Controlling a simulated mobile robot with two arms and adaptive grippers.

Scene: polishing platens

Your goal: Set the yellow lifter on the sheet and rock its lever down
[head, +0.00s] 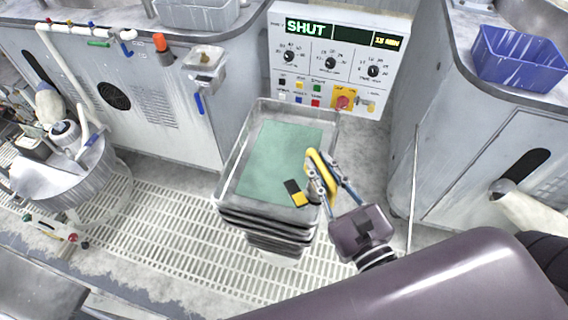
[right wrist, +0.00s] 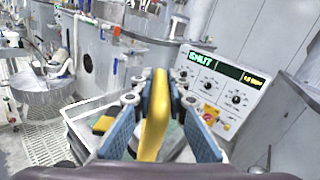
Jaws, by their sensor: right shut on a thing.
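My right gripper (head: 324,178) is shut on the yellow lifter (head: 318,164), over the right side of the top tray (head: 232,172). In the right wrist view the lifter (right wrist: 156,112) stands as a yellow bar between the blue finger pads. A yellow-and-black block (head: 296,193) shows just left of the fingers, over the sheet's near right corner; I cannot tell whether it is part of the lifter. The flat green sheet (head: 275,160) lies in the tray. I cannot tell whether the lifter touches the sheet. My left gripper is not in view.
The tray tops a stack of trays on a slatted floor (head: 170,225). A control panel (head: 335,60) reading "SHUT" stands behind it. A blue bin (head: 520,60) sits on the right cabinet. A round drum machine (head: 70,175) stands at the left.

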